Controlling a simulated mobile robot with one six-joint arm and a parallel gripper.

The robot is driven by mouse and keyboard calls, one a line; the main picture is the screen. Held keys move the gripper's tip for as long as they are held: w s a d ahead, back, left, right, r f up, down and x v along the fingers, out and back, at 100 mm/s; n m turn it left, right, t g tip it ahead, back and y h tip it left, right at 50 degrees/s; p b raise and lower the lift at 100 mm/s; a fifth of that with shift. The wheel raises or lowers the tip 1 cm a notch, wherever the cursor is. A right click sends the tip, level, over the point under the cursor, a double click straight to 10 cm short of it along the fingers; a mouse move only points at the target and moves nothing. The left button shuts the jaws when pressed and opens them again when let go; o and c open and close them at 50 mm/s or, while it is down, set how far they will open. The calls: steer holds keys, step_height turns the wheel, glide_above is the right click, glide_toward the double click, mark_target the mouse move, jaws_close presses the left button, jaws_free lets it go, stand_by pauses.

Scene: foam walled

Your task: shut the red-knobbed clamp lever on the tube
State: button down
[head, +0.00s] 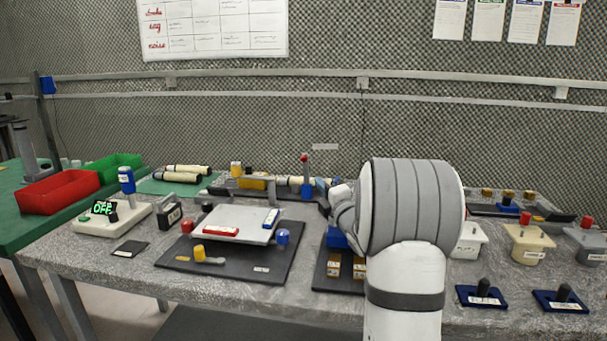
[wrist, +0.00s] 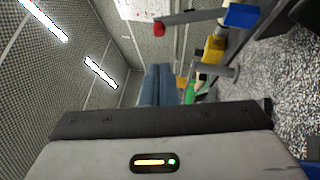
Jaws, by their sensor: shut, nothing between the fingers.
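The clamp lever's red knob (head: 304,157) stands at the top of an upright grey lever, above a blue clamp block (head: 307,190) at the back middle of the table. The tube (head: 293,183) is pale and dark and lies low by the clamp, partly hidden. In the wrist view the red knob (wrist: 159,30) and blue block (wrist: 242,15) show beyond the fingers, with the lever between them. My gripper (head: 323,188) is just right of the clamp, partly hidden by my arm. Its blue-grey fingers (wrist: 159,72) are shut and empty, apart from the knob.
A yellow block (head: 252,183) sits left of the clamp. A black board (head: 285,265) with a white plate (head: 228,220) lies in front. Red (head: 60,190) and green bins stand at left. Several boxes and switches stand right of my arm.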

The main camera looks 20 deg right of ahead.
steer(key=x, duration=1)
steer(key=shift+p, duration=0.4)
steer(key=shift+a, duration=0.15)
